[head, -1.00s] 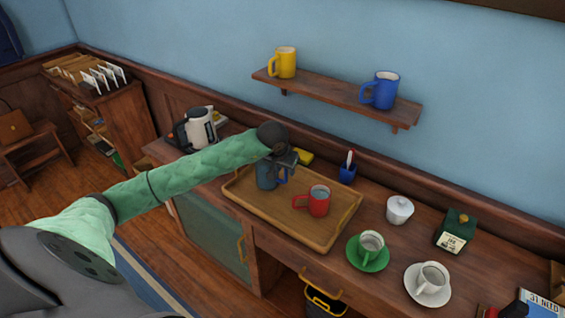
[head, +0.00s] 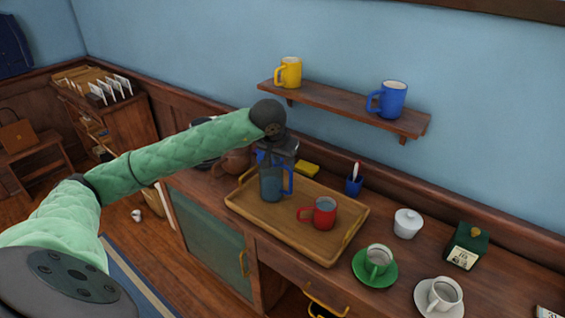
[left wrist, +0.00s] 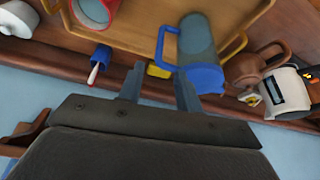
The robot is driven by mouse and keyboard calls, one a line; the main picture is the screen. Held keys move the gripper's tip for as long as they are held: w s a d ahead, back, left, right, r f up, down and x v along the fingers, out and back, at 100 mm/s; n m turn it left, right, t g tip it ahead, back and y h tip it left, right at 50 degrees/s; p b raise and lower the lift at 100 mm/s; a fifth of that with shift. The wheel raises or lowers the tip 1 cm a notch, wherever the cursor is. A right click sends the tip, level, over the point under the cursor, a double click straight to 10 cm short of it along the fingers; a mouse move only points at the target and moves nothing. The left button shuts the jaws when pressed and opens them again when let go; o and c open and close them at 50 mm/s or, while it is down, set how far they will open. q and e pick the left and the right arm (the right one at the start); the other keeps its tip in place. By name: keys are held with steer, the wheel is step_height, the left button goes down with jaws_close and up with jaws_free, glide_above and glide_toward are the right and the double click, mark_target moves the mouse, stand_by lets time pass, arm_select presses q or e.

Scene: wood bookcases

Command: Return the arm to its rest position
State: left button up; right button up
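My left gripper (head: 277,157) is above the wooden tray (head: 238,201), at the end of my green-sleeved arm. In the left wrist view its two fingers (left wrist: 158,92) are apart with nothing between them, so it is open and empty. A grey-blue pitcher with a blue rim and handle (head: 271,185) stands upright on the tray just below the gripper; it also shows in the left wrist view (left wrist: 198,45), beyond the fingers. A red mug (head: 325,213) stands on the tray to its right. My right gripper is not in view.
A wall shelf (head: 340,105) with a yellow mug (head: 290,72) and a blue mug (head: 392,99) is above the counter. A brown pot (left wrist: 255,68) and a kettle (left wrist: 284,92) stand beside the tray. Cups, a white lidded pot (head: 407,223) and a green box (head: 467,246) are at right.

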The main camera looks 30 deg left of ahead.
arm_select(q)
steer(key=shift+s+r, duration=0.2)
steer(key=shift+r, duration=0.25)
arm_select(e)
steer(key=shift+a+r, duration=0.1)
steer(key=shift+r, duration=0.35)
